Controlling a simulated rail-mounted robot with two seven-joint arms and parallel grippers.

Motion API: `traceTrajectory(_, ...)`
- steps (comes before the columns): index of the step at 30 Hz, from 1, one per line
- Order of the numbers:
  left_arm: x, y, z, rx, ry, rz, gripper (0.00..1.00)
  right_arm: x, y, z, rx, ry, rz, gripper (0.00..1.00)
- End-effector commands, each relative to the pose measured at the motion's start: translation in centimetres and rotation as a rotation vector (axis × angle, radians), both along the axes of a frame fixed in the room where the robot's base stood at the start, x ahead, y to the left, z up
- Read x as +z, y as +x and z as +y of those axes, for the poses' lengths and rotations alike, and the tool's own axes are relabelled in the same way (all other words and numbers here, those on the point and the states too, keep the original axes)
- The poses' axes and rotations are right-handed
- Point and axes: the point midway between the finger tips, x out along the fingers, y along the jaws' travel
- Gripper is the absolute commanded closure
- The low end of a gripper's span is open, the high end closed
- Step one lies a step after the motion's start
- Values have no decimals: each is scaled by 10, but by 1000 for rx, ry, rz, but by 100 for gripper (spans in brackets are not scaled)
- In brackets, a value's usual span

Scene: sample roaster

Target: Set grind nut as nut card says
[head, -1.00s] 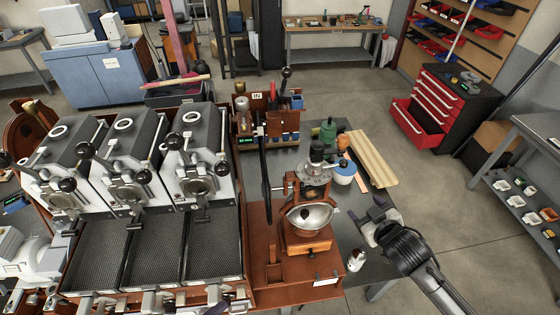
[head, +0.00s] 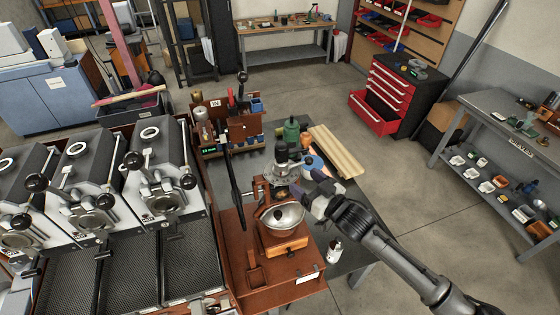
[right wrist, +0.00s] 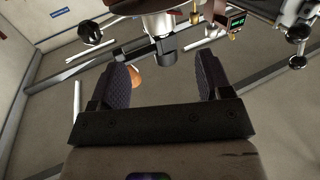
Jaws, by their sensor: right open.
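The hand grinder stands on a brown wooden base (head: 232,235), with a steel bowl (head: 281,216) above its wooden drawer box (head: 284,243). I cannot pick out the grind nut. A small white card (head: 308,278) lies at the base's front right; its writing is too small to read. My right gripper (head: 314,190) is open and empty, just right of the grinder's upper part and above the bowl's level. In the right wrist view its two dark fingers (right wrist: 165,82) are spread apart, with a small orange round thing (right wrist: 135,76) showing beyond them. My left gripper is out of view.
Three sample roasters (head: 158,195) fill the left side. A green bottle (head: 291,130) and a pale wooden trough (head: 336,150) stand behind the grinder. A small white bottle (head: 334,250) stands at its right.

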Motion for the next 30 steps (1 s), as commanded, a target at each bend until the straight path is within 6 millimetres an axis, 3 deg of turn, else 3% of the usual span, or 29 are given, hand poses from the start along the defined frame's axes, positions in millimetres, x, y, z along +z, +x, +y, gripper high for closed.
traceTrajectory(6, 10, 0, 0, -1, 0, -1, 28, 3, 32, 29, 0, 0, 0, 28)
traceTrajectory(15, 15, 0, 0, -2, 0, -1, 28, 1, 62, 55, 0, -1, -1, 28)
traceTrajectory(30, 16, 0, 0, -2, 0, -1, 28, 0, 78, 68, 0, -1, -1, 28)
